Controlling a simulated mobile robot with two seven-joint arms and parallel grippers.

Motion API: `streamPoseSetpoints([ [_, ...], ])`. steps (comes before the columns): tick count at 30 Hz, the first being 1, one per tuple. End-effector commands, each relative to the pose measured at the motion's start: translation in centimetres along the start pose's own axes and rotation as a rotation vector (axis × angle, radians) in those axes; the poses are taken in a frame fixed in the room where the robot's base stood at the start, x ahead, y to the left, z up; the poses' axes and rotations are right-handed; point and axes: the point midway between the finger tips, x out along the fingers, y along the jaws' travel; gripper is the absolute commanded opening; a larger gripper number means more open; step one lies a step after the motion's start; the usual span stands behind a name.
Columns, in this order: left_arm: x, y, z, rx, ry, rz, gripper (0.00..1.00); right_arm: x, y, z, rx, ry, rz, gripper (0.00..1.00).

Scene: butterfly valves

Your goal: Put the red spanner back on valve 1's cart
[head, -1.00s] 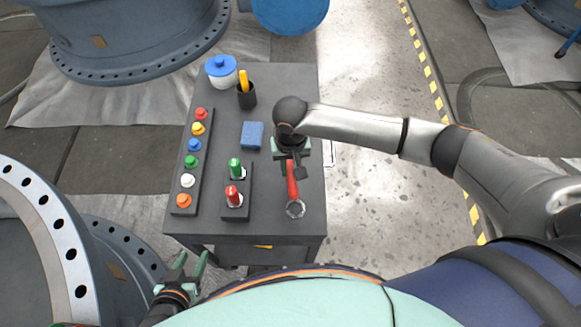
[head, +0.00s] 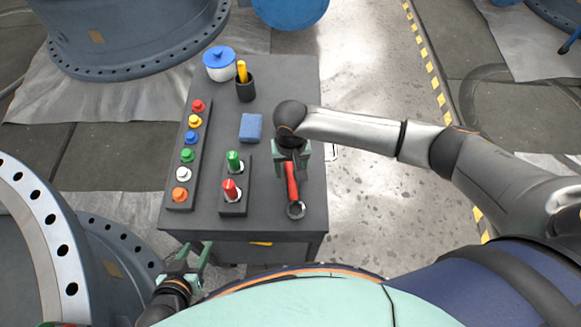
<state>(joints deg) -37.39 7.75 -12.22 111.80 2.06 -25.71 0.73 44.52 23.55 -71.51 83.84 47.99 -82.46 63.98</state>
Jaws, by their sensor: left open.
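The red spanner (head: 292,184) is at the right side of the dark grey cart top (head: 265,205) in the head view. Its dark ring end (head: 296,210) points toward me. My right gripper (head: 292,171) points down over the far end of the red handle, with its fingers on either side of it. Whether the fingers press on the handle, and whether the spanner rests fully on the top, I cannot tell. My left gripper (head: 187,262) is open and empty, low at the left, off the cart's near edge.
The cart top also holds a row of coloured buttons (head: 187,154), a block with green and red knobs (head: 235,190), a blue block (head: 251,128), a dark cup (head: 245,90) and a blue-lidded pot (head: 219,65). Large flanged pipes (head: 40,215) stand left. The floor right is open.

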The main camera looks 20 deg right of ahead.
Motion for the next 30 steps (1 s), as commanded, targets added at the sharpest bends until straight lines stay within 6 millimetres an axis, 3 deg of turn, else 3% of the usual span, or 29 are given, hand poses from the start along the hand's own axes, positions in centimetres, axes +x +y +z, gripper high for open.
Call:
streamPoseSetpoints([
  [7,-0.2,0.0,0.5,-0.001,-0.009,0.000,0.50,-0.1,0.0,0.0,0.000,-0.001,0.001,0.60],
  [11,-0.4,0.0,0.3,-0.002,-0.010,-0.001,0.50,-1.1,0.0,0.0,0.000,0.000,-0.001,0.60],
  [24,-1.6,-1.1,0.0,-0.004,-0.011,-0.028,0.50,-10.1,0.0,0.0,-0.001,0.001,-0.001,0.60],
  [30,-1.8,-1.2,0.0,-0.004,-0.006,-0.031,0.50,-12.2,0.0,0.0,0.001,0.000,0.000,0.60],
])
